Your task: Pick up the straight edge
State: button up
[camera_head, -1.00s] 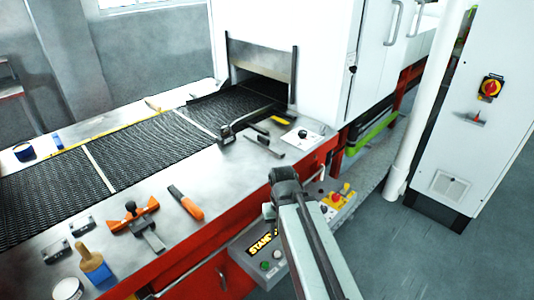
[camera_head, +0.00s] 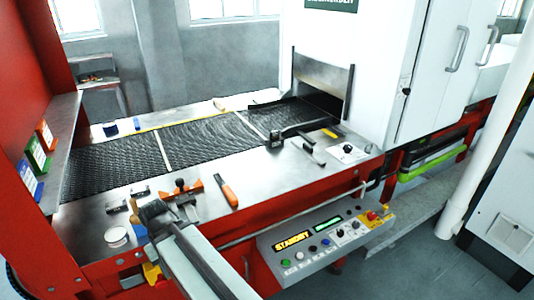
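I cannot tell for sure which thing is the straight edge. A thin yellow strip (camera_head: 185,122) lies along the far side of the mesh belt. A grey bar-like tool (camera_head: 312,150) lies on the steel table at the right, near the oven mouth. My gripper (camera_head: 155,212) is a dark shape over the front left of the table, apart from both. Its fingers are too small and dark to show whether they are open. It partly hides a brush and the things behind it.
An orange-handled scraper (camera_head: 228,191), an orange tool (camera_head: 183,188) and a white jar (camera_head: 116,237) lie near my gripper. A dark block (camera_head: 275,139) stands by the belt. A control panel (camera_head: 325,240) juts out in front. A red frame (camera_head: 40,110) rises at the left.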

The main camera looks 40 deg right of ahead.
aim_at(305, 149)
jog(key=u, duration=1.55)
jog(key=k, duration=1.8)
jog(key=z, duration=1)
jog(key=i, duration=1)
jog(key=u, duration=0.05)
